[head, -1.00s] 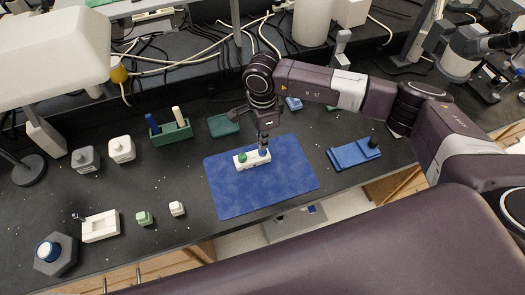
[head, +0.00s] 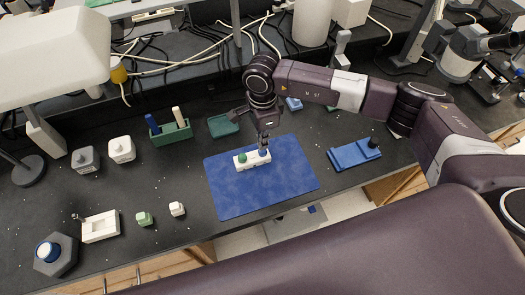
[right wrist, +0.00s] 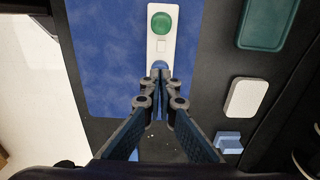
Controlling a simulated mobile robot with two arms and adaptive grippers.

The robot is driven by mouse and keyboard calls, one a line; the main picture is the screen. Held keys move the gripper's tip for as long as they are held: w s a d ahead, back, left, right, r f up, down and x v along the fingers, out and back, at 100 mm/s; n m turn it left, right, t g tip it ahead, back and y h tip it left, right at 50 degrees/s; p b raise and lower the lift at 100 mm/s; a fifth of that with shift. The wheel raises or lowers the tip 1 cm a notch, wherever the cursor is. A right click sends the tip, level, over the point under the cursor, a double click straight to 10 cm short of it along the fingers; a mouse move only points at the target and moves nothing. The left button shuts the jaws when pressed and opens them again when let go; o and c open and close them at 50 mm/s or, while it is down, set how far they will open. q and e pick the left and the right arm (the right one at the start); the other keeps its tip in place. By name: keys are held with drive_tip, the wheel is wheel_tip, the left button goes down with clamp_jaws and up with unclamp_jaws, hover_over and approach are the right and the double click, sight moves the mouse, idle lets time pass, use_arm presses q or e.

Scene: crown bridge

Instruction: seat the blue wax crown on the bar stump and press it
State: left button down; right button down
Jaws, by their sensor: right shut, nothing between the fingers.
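A white bar (head: 251,160) lies on the blue mat (head: 240,195). A green crown (head: 242,158) sits near its left end, and it also shows in the right wrist view (right wrist: 161,22). The blue crown (right wrist: 160,65) is at the bar's other end, partly hidden by my fingertips; its exact seating cannot be told. A bare light stump (right wrist: 160,46) shows between the two. My right gripper (head: 263,146) points down, shut and empty, with its tips (right wrist: 161,78) right at or just above the blue crown. My left gripper is not in view.
A green rack (head: 171,134) with a blue and a cream stick stands behind the mat at left. A green dish (head: 223,125) lies behind it. A blue stand (head: 354,154) is at right. Small blocks and a white holder (head: 100,227) stand at left.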

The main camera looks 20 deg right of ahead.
drive_tip(key=shift+f+b, duration=0.9)
drive_tip(key=shift+f, duration=0.1)
drive_tip(key=shift+s+f+b, duration=0.1)
drive_tip(key=shift+s+b, duration=0.05)
drive_tip(key=shift+b, duration=0.15)
idle(1.9)
drive_tip(key=shift+r+p, duration=0.45)
drive_tip(key=shift+r, duration=0.5)
drive_tip(key=shift+r+p, duration=0.85)
drive_tip(key=shift+r, duration=1.3)
